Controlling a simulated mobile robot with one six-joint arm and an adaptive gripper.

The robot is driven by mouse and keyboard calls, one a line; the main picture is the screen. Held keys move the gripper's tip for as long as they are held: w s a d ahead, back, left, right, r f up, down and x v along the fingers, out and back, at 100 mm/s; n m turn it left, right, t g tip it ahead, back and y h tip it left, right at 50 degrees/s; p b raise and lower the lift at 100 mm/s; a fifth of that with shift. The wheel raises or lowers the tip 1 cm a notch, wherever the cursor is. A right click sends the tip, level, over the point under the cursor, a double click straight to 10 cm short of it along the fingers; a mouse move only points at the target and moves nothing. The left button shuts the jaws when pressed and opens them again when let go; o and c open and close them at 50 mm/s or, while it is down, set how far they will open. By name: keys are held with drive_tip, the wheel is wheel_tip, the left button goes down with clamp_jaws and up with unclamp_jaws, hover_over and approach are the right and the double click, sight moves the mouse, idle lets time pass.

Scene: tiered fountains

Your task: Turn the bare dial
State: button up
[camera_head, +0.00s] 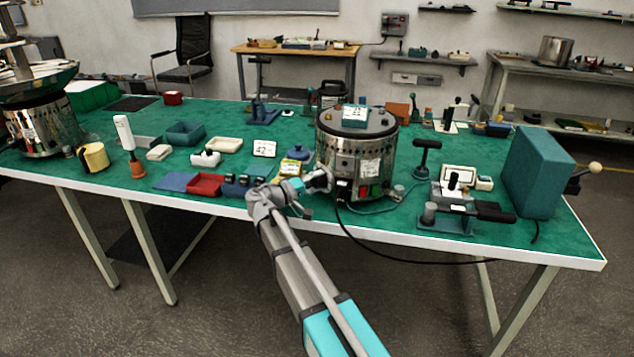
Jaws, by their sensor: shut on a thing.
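A steel drum-shaped fountain base (342,150) with a dark top stands on the green table. A white label, a dark switch plate and small red and green patches show low on its front. My gripper (327,182) reaches from the left to the lower front left of this base and is shut there on a small part, which I take as the bare dial. The fingers hide most of the dial, and its pointer or marks cannot be made out. Another steel fountain (45,125) with stacked tiers stands at the far left.
Red and blue trays (206,184) and small blocks lie left of my gripper. A black cable hangs from the base over the table's front edge (430,225). A black-handled clamp (470,212) and a teal box (537,172) stand to the right.

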drive_tip(key=o, duration=1.1)
drive_tip(key=shift+v, duration=6)
drive_tip(key=shift+s, duration=0.15)
